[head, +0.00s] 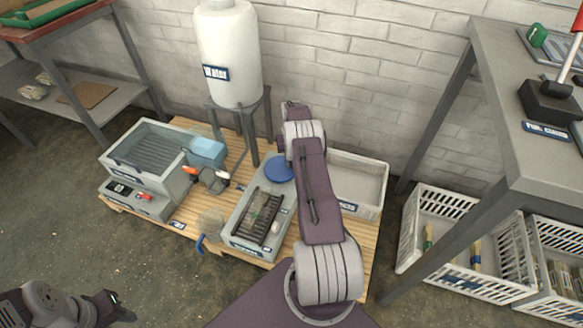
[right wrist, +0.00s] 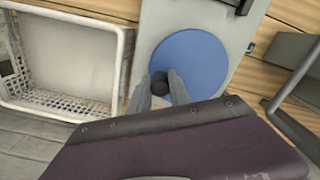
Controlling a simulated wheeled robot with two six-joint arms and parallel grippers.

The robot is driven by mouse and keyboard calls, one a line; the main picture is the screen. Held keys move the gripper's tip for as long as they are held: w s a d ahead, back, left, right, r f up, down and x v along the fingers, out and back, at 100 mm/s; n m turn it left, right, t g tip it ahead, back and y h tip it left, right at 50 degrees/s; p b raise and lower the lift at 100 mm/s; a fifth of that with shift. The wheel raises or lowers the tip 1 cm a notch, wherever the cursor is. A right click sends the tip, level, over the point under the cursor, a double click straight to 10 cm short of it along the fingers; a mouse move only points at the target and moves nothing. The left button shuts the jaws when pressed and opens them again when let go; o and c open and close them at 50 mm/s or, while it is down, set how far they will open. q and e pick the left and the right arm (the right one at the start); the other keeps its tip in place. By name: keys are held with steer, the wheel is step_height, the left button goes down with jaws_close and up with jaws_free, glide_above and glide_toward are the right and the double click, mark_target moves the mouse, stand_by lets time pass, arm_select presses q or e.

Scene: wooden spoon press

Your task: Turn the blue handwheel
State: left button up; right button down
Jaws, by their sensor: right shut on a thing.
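The blue handwheel (head: 279,168) is a flat blue disc on the grey press unit (head: 245,226), which stands on the wooden pallet. In the right wrist view the handwheel (right wrist: 200,62) fills the upper middle, with a black knob (right wrist: 159,84) near its lower left edge. My right gripper (right wrist: 160,90) has a finger on each side of the knob and is shut on it. In the head view my right arm hides this gripper's fingers. My left gripper (head: 121,306) is at the bottom left, open and empty, away from the pallet.
A white water tank (head: 228,55) on a stand rises behind the press. A metal table (head: 480,130) stands at right over white crates (head: 455,240).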

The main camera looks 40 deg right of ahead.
steer(key=n+b, duration=0.2)
steer(key=w+d+n+b, duration=0.1)
steer(key=shift+f, duration=0.25)
steer(key=shift+w+d+r+n+b, duration=0.15)
steer(key=shift+w+n+b, duration=0.25)
steer(key=shift+n+b, duration=0.7)
steer(key=shift+r, duration=0.1)
steer(key=c, duration=1.2)
jaws_free()
step_height(320, 180, up, 9)
steer(key=p, duration=0.6)
steer(key=shift+p, duration=0.4)
